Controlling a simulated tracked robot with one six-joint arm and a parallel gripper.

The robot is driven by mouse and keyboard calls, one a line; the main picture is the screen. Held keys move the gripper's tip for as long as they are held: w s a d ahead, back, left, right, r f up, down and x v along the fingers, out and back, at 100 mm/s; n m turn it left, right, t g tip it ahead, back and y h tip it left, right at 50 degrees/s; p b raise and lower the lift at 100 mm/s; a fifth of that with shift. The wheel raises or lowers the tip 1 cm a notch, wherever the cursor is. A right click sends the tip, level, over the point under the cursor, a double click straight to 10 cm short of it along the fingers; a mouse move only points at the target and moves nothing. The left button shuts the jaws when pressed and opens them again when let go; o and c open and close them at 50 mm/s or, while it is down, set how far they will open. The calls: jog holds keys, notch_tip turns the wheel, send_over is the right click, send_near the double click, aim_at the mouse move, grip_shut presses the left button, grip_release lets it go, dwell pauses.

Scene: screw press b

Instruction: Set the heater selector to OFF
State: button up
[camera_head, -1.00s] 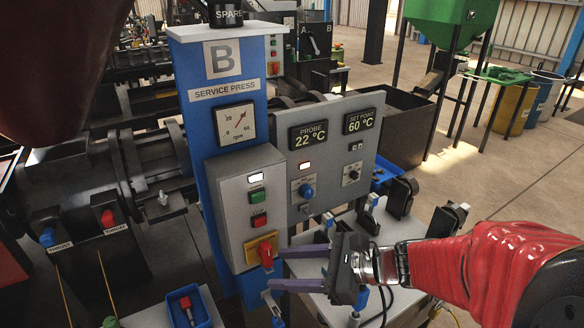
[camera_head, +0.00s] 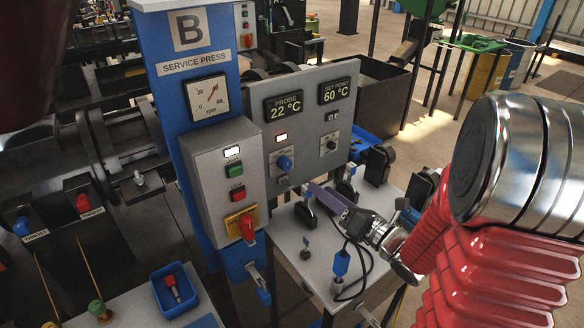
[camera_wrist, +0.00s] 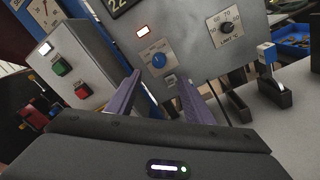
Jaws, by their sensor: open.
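The heater selector appears to be the blue round knob (camera_head: 285,163) on the grey panel, below the PROBE display and a lit lamp. Its label is too small to read. In the wrist view the blue knob (camera_wrist: 159,61) sits beyond and between my fingertips; its exact setting is unclear. My gripper (camera_head: 312,190) is open and empty, with purple fingers pointing at the panel from the lower right. In the wrist view both fingers of my gripper (camera_wrist: 160,82) are apart, one each side of the knob's line, with a gap visible before the panel.
A black limit knob (camera_head: 331,144) is right of the blue knob. The left control box (camera_head: 222,175) carries green and red buttons and a red rotary switch (camera_head: 246,228) on yellow. Below the panel, a grey table (camera_head: 300,262) holds several upright black and blue holders near my gripper.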

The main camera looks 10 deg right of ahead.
aim_at(289, 166)
jog(key=x, duration=1.4)
jog(key=shift+s+a, duration=0.1)
jog(key=shift+c, duration=0.6)
jog(key=c, duration=0.9)
